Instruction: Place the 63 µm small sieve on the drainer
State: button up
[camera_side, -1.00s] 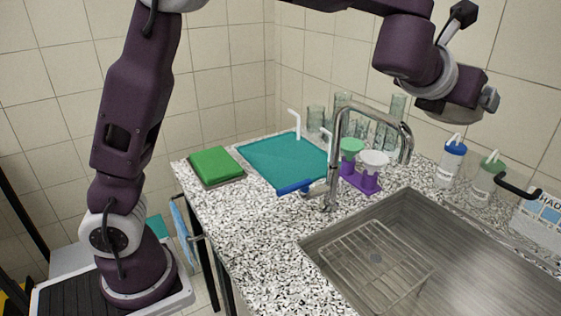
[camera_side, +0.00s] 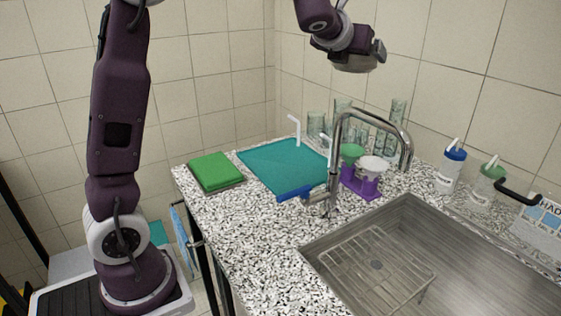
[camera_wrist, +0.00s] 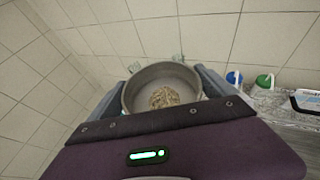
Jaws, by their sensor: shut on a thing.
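A round metal sieve (camera_wrist: 150,73) with a heap of tan grains inside is between the fingers of my gripper (camera_wrist: 163,70) in the wrist view. The fingers are shut on its sides, and no size marking is readable. The drainer, a wire rack (camera_side: 350,262), stands empty in the sink, below and apart from my gripper.
A curved tap (camera_side: 338,150) rises beside the sink (camera_side: 480,262). A teal mat (camera_side: 285,165), a green cloth stack (camera_side: 215,170), a purple stand with cups (camera_side: 360,184) and glassware (camera_side: 397,112) are on the counter. Capped bottles (camera_side: 450,168) stand along the wall.

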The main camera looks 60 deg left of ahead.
jog(key=s+a+f+n+g+y, duration=0.1)
jog(key=a+f+n+g+y, duration=0.15)
jog(key=a+f, duration=0.85)
jog(key=n+g+y, duration=0.2)
jog(key=n+y, duration=0.1)
send_over(286, 169)
notch_tip(286, 169, down, 15)
jog(key=shift+t+h, duration=0.25)
notch_tip(286, 169, down, 10)
jog(key=shift+r, duration=0.15)
jog(key=o, duration=1.3)
jog(key=shift+s+d, duration=0.1)
